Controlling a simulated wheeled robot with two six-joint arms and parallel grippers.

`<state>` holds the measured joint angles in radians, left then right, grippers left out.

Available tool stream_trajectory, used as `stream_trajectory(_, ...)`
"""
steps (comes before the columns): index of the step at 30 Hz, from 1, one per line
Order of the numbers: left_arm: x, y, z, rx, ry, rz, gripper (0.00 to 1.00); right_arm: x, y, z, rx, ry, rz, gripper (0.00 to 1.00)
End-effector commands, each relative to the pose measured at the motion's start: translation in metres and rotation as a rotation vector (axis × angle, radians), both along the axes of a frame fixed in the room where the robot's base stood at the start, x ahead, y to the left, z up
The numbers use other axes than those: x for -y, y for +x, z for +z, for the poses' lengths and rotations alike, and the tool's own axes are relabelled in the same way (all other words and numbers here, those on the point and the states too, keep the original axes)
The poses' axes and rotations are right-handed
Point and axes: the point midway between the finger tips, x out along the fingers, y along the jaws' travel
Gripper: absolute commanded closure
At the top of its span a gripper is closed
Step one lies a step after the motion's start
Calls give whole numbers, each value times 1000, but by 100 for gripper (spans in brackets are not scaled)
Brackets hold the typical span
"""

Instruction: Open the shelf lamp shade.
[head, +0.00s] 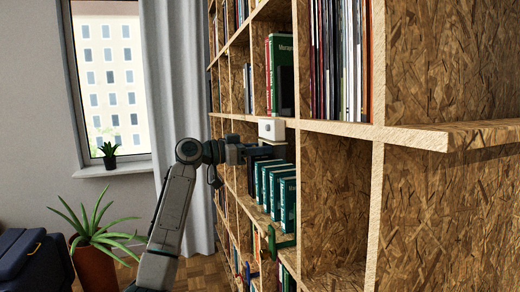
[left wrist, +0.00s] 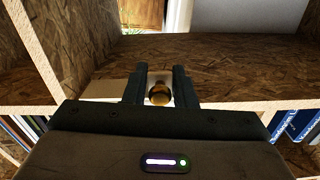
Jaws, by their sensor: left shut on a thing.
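The shelf lamp (head: 271,129) looks like a small white box at the front edge of a shelf in the head view. In the left wrist view a pale part of it (left wrist: 103,90) shows left of the fingers. A round brass-coloured knob (left wrist: 160,94) sits between my left fingers. My left gripper (head: 268,151) is just under the white box in the head view. It is shut on the knob, with the fingers (left wrist: 159,88) on either side of it. The rest of the lamp shade is hidden behind the gripper. My right gripper is in neither view.
The chipboard bookcase (head: 335,185) fills the right side. Green books (head: 285,203) stand just below my left gripper. A shelf board (head: 475,134) juts out at the right. A potted plant (head: 95,262) and a dark blue bag (head: 35,265) stand at the lower left.

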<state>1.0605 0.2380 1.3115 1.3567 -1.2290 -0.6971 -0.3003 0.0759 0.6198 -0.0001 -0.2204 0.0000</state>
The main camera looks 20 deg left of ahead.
Motion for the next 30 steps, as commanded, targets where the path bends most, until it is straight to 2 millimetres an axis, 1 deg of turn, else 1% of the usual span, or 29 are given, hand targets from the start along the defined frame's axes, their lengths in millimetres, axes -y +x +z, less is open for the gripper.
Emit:
stream_trajectory(8, -2, -1, 4, -31, 49, -6, 99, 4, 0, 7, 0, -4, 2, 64)
stream_trajectory(14, -4, -2, 7, -100, 154, -21, 99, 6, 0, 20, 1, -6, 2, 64)
stream_trajectory(30, -11, -7, 16, -366, 543, -79, 99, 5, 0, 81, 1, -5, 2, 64)
